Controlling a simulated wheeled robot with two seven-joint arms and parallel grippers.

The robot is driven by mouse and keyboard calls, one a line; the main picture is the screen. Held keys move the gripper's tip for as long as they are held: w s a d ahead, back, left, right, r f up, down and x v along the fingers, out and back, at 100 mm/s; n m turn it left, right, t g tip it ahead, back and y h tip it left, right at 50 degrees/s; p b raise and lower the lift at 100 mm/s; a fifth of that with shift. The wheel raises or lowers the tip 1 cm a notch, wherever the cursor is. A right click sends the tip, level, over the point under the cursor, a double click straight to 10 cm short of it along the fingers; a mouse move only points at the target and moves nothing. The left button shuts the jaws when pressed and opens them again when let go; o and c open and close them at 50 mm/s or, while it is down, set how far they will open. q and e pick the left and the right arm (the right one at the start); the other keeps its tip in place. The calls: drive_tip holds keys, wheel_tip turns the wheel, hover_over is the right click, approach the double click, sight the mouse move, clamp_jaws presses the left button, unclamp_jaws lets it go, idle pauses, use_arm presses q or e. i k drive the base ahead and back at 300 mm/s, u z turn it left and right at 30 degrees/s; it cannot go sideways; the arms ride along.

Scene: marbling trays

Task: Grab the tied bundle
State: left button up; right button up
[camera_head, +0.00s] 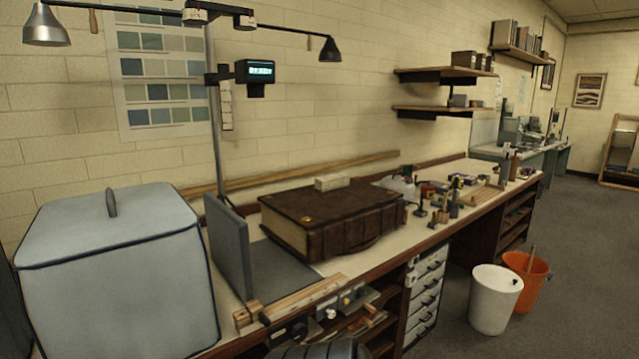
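I cannot make out a tied bundle for certain in the head view. A large brown leather-bound book (335,215) lies on the long bench, with a small pale block (332,182) on top of it. Several small bottles, tools and boxes stand farther right along the bench, too small to tell apart. Neither of my grippers shows in this view.
A grey-blue covered box (115,265) fills the left end of the bench (420,222). An upright grey panel (229,248) stands left of the book. A white bin (494,300) and an orange bucket (527,278) stand on the floor (585,245), which is open to the right.

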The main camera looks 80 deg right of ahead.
sight(326, 182)
drive_tip(key=z, duration=3.45)
drive_tip(key=i, duration=1.6)
drive_tip(key=z, duration=0.3)
